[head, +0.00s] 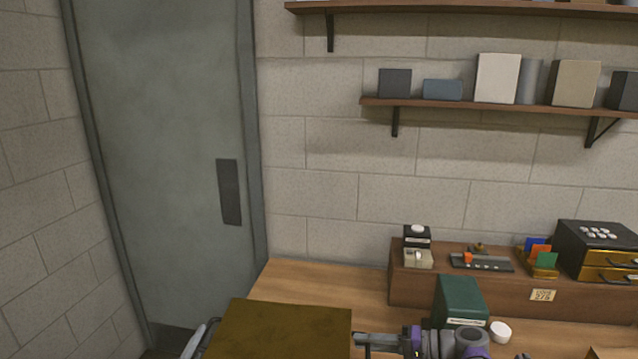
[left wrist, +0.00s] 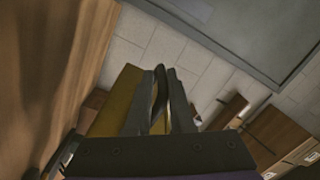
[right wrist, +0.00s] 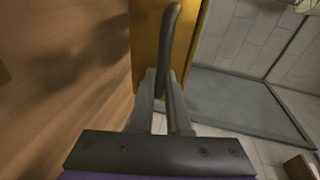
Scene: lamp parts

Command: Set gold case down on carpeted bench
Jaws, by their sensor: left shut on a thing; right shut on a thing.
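The gold case (head: 280,325) is at the bottom of the head view, its flat top showing and its lower part cut off. It also shows in the left wrist view (left wrist: 121,100) and in the right wrist view (right wrist: 145,40). My right gripper (head: 362,340) is at the case's right side. In the right wrist view its fingers (right wrist: 166,88) are shut on a dark handle (right wrist: 171,30) of the case. In the left wrist view my left gripper (left wrist: 162,85) is shut on another dark handle of the case. I cannot make out a carpeted bench.
A wooden table (head: 320,285) lies behind and right of the case. It bears a wooden riser (head: 440,288), a green box (head: 460,298), a white round piece (head: 500,332) and a black drawer box (head: 600,248). A grey door (head: 160,150) stands at the left.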

